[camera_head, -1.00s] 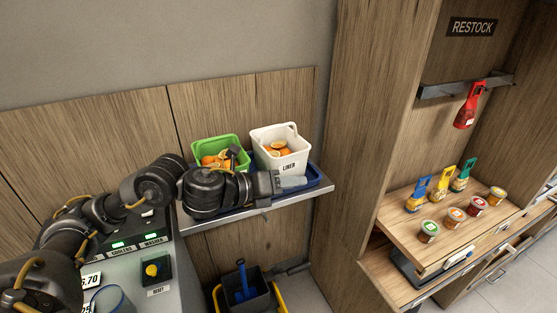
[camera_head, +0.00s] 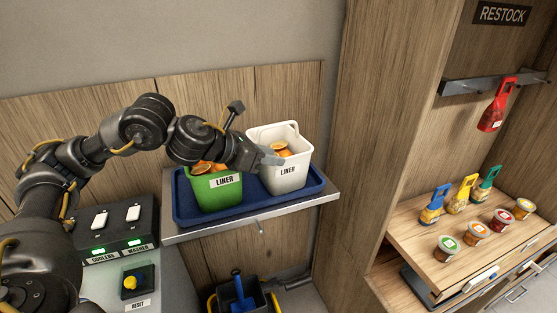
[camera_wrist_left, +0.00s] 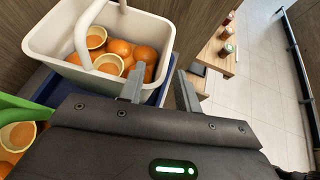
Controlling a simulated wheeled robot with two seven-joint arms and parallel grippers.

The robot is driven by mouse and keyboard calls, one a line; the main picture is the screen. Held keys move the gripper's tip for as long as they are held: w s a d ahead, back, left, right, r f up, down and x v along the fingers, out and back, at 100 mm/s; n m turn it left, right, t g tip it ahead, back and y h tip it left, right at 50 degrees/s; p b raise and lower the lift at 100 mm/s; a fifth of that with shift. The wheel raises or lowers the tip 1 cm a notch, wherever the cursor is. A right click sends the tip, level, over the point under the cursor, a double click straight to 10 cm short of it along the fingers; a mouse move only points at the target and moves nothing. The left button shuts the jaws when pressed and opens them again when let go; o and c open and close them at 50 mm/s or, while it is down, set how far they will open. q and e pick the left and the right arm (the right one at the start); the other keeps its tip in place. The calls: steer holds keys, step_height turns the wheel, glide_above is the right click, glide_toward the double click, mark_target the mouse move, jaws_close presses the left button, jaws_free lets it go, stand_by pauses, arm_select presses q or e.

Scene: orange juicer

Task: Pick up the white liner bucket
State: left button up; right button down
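The white liner bucket (camera_head: 290,175) stands upright on the blue tray, with whole and halved oranges inside and its handle raised at the back. My left gripper (camera_head: 273,158) is at the left front of its rim in the head view. In the left wrist view the white bucket (camera_wrist_left: 60,42) fills the upper left. There the left gripper's two fingers (camera_wrist_left: 160,88) are apart, near the bucket's near right corner. I cannot tell whether they touch the rim. My right gripper is not in view.
A green liner bucket (camera_head: 212,194) with oranges stands left of the white one, partly under my arm. Both share a blue tray (camera_head: 245,205) on a metal shelf (camera_head: 290,206). A wooden panel (camera_head: 365,130) rises to the right. A mop bucket (camera_head: 250,295) is below.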

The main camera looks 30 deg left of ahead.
mark_target(289, 167)
arm_select(q)
steer(key=shift+w+d+f, duration=0.25)
steer(key=shift+w, duration=0.15)
steer(key=shift+w+d+p, duration=0.15)
steer(key=shift+d+p, duration=0.15)
steer(key=p+x, duration=0.1)
steer(key=x, duration=0.3)
steer(key=shift+w+d+f, duration=0.15)
steer(key=shift+d+f, duration=0.05)
steer(key=shift+f, duration=0.1)
jaws_close()
stand_by(0.8)
